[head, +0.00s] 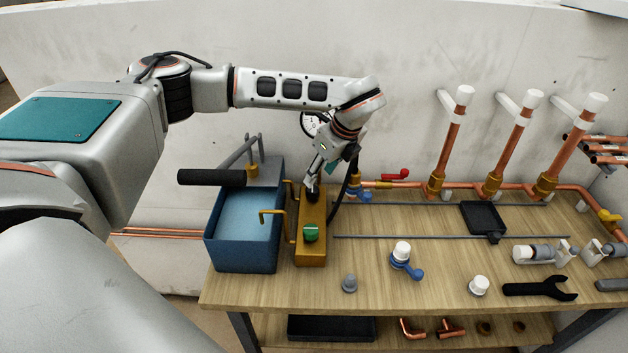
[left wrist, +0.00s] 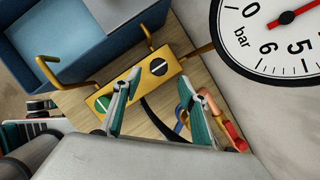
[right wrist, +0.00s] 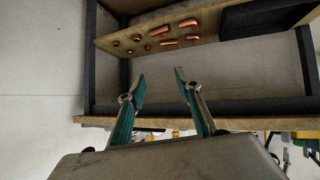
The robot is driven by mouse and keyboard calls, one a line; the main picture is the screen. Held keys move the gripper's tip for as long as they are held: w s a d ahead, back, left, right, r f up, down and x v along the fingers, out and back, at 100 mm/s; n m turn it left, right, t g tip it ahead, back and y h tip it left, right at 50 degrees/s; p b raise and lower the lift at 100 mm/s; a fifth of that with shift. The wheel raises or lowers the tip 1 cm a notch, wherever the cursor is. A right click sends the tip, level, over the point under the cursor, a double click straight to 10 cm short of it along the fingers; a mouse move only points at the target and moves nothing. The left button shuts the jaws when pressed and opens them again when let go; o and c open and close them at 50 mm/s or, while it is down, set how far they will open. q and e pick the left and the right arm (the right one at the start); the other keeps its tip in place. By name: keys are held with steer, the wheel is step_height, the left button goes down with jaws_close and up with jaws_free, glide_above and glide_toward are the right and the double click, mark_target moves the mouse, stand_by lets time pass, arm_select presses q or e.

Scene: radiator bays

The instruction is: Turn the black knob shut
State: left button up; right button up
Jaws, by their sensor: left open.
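The black knob (head: 313,196) is on the far end of the brass block (head: 312,253), partly hidden by my left gripper in the head view. In the left wrist view the black knob (left wrist: 158,67) has a pale line across its round top. My left gripper (head: 315,182) is open and points down above the knob. In the left wrist view its fingertips (left wrist: 159,76) lie either side of the knob; whether they touch it I cannot tell. A green knob (head: 311,232) sits on the near end of the block. My right gripper (right wrist: 160,75) is open and empty.
A blue tank (head: 245,252) stands left of the block, with bent brass pipes between. A pressure gauge (head: 312,123) is on the wall behind. Blue-handled and red-handled (head: 395,175) valves are close on the right. The right wrist view shows a lower shelf (right wrist: 150,38) with copper fittings.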

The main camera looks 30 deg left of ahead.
mark_target(313, 188)
arm_select(q)
steer(key=p+x, duration=0.1)
steer(key=x, duration=0.6)
steer(key=shift+f, duration=0.2)
steer(key=c, duration=1.1)
